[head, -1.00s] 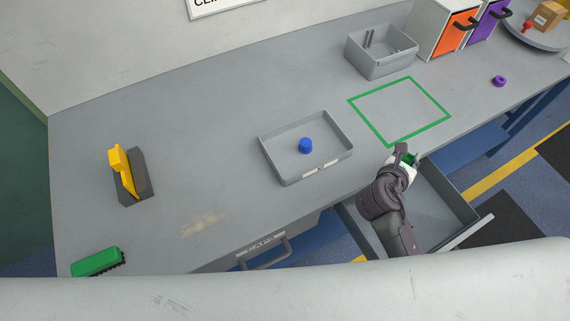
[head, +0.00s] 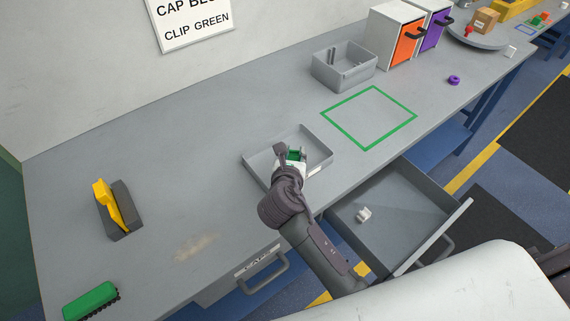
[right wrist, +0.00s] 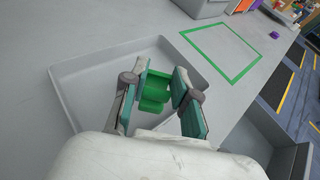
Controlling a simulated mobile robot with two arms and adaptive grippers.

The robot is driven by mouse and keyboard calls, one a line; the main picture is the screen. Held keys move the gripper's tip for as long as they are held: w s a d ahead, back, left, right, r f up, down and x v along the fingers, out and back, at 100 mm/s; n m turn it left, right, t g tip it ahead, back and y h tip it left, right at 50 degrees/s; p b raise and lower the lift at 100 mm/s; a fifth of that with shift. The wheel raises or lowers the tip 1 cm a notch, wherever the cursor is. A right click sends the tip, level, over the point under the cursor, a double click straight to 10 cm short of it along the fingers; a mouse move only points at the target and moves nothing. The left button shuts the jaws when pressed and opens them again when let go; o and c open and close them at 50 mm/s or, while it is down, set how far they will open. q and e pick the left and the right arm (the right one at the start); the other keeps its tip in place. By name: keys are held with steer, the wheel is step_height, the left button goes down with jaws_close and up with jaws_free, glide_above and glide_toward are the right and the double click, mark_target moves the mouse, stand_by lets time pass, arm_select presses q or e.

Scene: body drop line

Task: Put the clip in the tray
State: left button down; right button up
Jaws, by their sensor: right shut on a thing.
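My right gripper (head: 292,151) is shut on the green clip (head: 296,156). It holds the clip over the shallow grey tray (head: 259,158) on the bench. In the right wrist view the clip (right wrist: 154,92) sits between the two fingers, with the tray (right wrist: 80,88) behind and below it. I cannot tell how far the clip is above the tray floor. The blue cap is hidden now behind my gripper. My left gripper is not in view.
An open drawer (head: 395,212) with a small white piece (head: 363,214) inside is below the bench, at right. A green-outlined square (head: 369,116) is empty. A deeper grey bin (head: 343,68) stands behind. A yellow-and-black tool (head: 118,210) and green brush (head: 91,301) lie left.

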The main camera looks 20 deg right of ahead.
steer(key=shift+w+a+f, duration=0.3)
steer(key=shift+a, duration=0.15)
steer(key=shift+w+a+f, duration=0.25)
steer(key=shift+a, duration=0.15)
steer(key=shift+w+f, duration=0.1)
steer(key=shift+f, duration=0.25)
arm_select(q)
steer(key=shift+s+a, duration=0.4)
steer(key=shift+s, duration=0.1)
arm_select(e)
steer(key=shift+f, duration=1.8)
steer(key=o, duration=0.8)
steer(key=shift+f, duration=0.1)
steer(key=shift+r, duration=0.2)
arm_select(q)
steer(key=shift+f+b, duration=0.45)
arm_select(e)
steer(key=v, duration=1.2)
steer(key=shift+f, duration=0.1)
